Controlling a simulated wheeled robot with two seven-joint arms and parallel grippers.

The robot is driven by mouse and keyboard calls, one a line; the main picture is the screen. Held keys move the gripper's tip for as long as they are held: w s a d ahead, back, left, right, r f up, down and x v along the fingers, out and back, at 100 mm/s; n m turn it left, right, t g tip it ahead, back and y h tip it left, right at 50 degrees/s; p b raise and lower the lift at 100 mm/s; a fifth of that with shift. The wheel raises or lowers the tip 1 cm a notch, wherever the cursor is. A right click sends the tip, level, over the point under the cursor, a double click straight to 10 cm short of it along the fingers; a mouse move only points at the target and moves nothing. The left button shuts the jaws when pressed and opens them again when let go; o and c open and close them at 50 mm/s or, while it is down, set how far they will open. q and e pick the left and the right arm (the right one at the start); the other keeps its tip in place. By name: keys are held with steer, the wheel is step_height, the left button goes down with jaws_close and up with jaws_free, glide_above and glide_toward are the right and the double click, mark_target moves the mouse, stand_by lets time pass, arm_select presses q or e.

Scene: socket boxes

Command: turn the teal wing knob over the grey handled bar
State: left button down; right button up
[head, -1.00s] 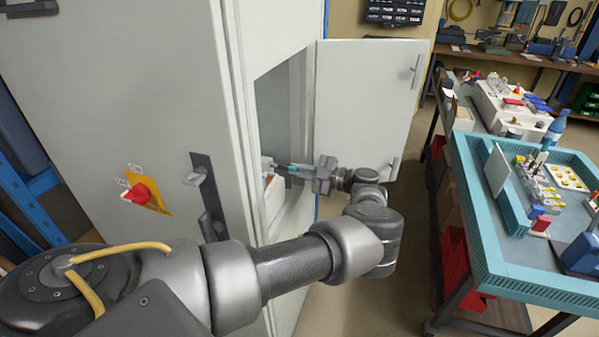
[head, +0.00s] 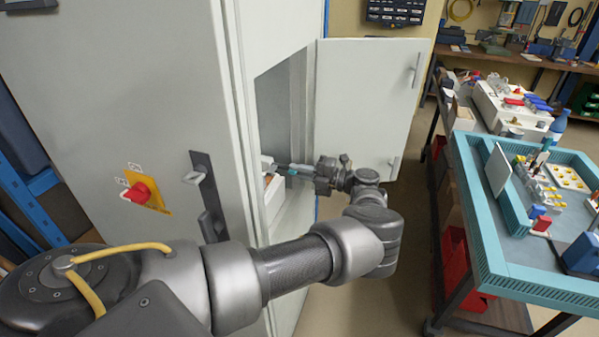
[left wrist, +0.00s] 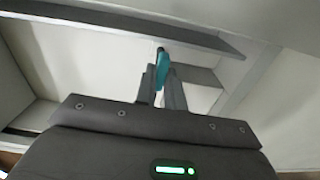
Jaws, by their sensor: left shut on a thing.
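The teal wing knob (left wrist: 162,68) shows in the left wrist view between the two dark fingers of my left gripper (left wrist: 162,88). The gripper is shut on it, and its fingers cover part of the knob. In the head view my left gripper (head: 302,171) reaches into the opening of the pale cabinet, with a bit of teal at its fingertips. A long grey bar (left wrist: 120,24) runs across behind the knob in the left wrist view; I cannot tell whether it is the handled bar. My right gripper is out of view.
The pale cabinet (head: 120,90) has a red switch (head: 137,192) on a yellow plate and a dark handle (head: 207,185). Its open door (head: 365,100) stands beyond my arm. A teal-rimmed bench (head: 480,235) with small parts stands at right.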

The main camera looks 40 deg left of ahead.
arm_select(q)
steer(key=shift+f+n, duration=0.1)
steer(key=shift+n, duration=0.2)
steer(key=c, duration=1.5)
jaws_free()
steer(key=shift+b+v, duration=1.25)
steer(key=shift+v, duration=4.2)
